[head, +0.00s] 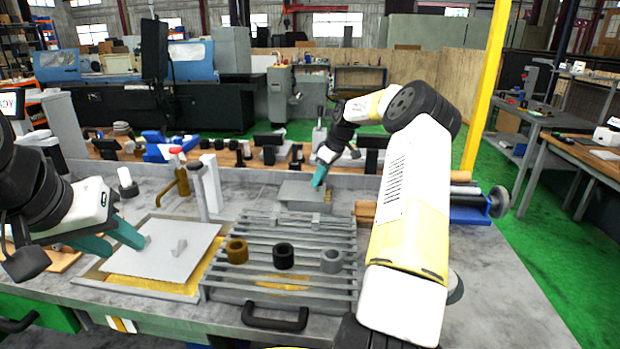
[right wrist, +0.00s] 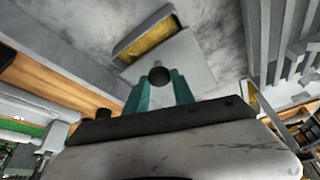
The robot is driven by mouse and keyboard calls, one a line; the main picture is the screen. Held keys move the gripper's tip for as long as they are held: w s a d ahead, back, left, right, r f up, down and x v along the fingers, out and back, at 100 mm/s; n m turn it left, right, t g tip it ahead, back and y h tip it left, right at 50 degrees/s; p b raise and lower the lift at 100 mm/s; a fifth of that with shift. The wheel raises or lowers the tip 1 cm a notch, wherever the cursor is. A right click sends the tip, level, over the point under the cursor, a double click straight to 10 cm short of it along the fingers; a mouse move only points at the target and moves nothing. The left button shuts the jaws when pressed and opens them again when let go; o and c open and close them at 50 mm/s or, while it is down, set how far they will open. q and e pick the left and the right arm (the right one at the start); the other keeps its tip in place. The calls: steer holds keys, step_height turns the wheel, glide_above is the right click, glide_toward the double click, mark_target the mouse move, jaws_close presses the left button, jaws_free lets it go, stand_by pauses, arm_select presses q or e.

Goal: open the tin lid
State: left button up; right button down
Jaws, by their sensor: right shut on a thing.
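The tin lid (right wrist: 190,62) is a flat grey plate with a dark round knob. My right gripper (right wrist: 158,78) has its teal fingers shut on that knob. A gold-coloured interior of the tin (right wrist: 148,42) shows beyond one edge of the lid, so the lid does not cover it fully there. In the head view my right gripper (head: 318,180) is over the grey lid (head: 296,191), behind the slatted rack. My left gripper (head: 122,243) is at the left, beside a larger grey plate, with its teal fingers apart and nothing seen between them.
The larger grey plate (head: 165,258) with a small handle lies over a gold tray at the left. The slatted rack (head: 240,290) carries a brass, a black and a grey ring. Bottles and a post stand behind the plate. Bare tabletop (head: 500,290) lies at the right.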

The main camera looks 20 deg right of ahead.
glide_above(291, 189)
steer(key=shift+s, duration=0.1)
steer(key=c, duration=1.1)
jaws_free()
steer(key=shift+o, duration=0.2)
steer(key=v, duration=0.7)
steer(key=shift+s+r, duration=0.2)
steer(key=shift+r, duration=0.15)
